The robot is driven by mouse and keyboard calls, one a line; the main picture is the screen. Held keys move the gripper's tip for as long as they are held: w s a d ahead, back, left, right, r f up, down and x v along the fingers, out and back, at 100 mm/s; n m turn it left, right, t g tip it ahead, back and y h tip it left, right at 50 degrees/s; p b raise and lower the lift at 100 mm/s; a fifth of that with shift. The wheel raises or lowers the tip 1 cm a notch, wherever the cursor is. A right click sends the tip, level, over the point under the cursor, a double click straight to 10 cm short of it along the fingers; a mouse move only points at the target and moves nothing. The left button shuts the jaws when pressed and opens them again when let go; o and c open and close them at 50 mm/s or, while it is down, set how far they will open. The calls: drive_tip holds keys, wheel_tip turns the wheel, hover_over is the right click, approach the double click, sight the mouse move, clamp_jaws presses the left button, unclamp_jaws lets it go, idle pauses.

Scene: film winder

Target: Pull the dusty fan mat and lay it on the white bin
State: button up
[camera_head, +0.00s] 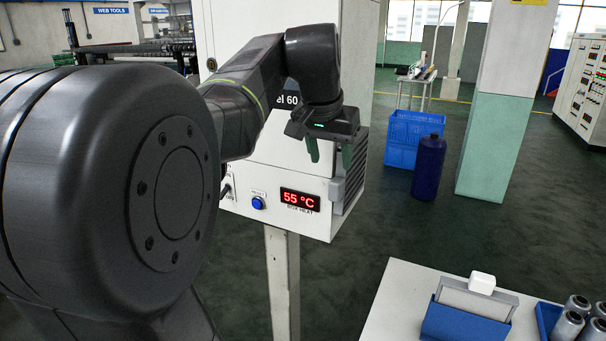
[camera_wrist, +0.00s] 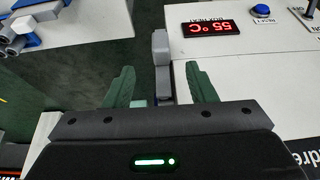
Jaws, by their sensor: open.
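A grey louvred fan unit (camera_head: 350,178) sits on the right side of the white cabinet; its side is seen at a steep angle, and I cannot tell the mat from its housing. My gripper (camera_head: 330,155) points down at that corner of the cabinet, fingers apart and empty. In the wrist view my gripper (camera_wrist: 157,82) shows two green fingers, with a grey upright part of the fan unit (camera_wrist: 161,50) in line between them. I cannot tell whether they touch it. I see no white bin that I can make out for certain.
The cabinet front has a red 55 °C display (camera_head: 300,200) and a blue button (camera_head: 258,203). A white table (camera_head: 400,300) at lower right holds a blue holder (camera_head: 465,322) and metal cylinders (camera_head: 577,304). A blue crate (camera_head: 408,140) and dark blue canister (camera_head: 428,168) stand behind on the floor.

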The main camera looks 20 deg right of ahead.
sight(334, 183)
drive_tip(key=x, duration=1)
drive_tip(key=shift+w+f, duration=0.1)
drive_tip(key=shift+f, duration=0.05)
clamp_jaws()
drive_tip(key=s+a+b, duration=0.2)
drive_tip(key=s+a, duration=0.6)
drive_tip(key=a, duration=0.3)
drive_tip(key=shift+s, duration=0.4)
drive_tip(key=shift+s+a, duration=0.95)
drive_tip(key=shift+a, duration=0.2)
drive_tip(key=shift+s+a, duration=0.9)
drive_tip(key=shift+a, duration=0.25)
